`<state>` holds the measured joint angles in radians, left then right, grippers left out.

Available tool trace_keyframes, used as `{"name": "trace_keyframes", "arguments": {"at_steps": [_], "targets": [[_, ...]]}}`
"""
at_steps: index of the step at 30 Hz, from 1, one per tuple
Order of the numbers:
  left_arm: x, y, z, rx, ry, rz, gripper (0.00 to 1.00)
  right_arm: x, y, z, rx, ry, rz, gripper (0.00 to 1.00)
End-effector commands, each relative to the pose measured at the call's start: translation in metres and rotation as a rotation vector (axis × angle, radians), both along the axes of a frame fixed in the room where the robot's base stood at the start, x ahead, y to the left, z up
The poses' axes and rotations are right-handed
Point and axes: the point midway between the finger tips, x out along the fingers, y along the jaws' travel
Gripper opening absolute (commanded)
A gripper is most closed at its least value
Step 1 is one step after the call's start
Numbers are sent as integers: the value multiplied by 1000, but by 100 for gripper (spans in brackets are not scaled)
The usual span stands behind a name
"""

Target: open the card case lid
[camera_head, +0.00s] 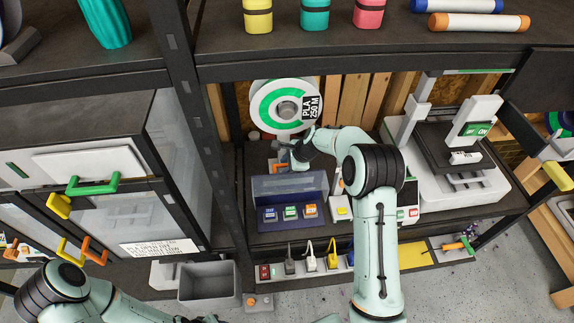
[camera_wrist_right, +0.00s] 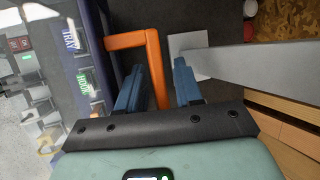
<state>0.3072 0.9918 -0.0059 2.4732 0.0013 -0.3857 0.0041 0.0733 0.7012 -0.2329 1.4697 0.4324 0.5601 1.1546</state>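The dark blue card case (camera_head: 289,187) sits on the middle shelf, with blue, green and orange labels along its near side. Its blue panel rises behind the labels; I cannot tell how far the lid is raised. In the right wrist view the case edge (camera_wrist_right: 97,30) and labels lie left of an orange handle (camera_wrist_right: 133,41). My right gripper (camera_head: 282,158) is behind the case in the head view. In the wrist view my right gripper (camera_wrist_right: 160,66) is open, its blue fingers either side of one handle leg, with gaps visible. My left arm enters at lower left; its gripper is out of frame.
A white and green spool (camera_head: 284,106) stands behind the right gripper. A white printer (camera_head: 455,175) is to the right. A grey bin (camera_head: 208,284) and a row of small coloured items (camera_head: 311,262) are below the shelf. A dark post (camera_head: 203,125) stands left of the case.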

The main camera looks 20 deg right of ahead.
Motion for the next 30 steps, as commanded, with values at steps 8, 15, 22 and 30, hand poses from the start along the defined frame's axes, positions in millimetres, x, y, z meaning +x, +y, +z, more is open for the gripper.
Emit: {"name": "trace_keyframes", "arguments": {"at_steps": [8,15,22,30], "targets": [[-5,0,-4,0,6,0,43,-15,-11,36,-1,-4,-1,35],[-8,0,-6,0,9,0,43,-36,-27,83,0,-3,-1,35],[-8,0,-6,0,9,0,43,-49,-36,110,0,1,0,35],[-8,0,-6,0,9,0,43,-52,-38,116,0,2,0,35]]}}
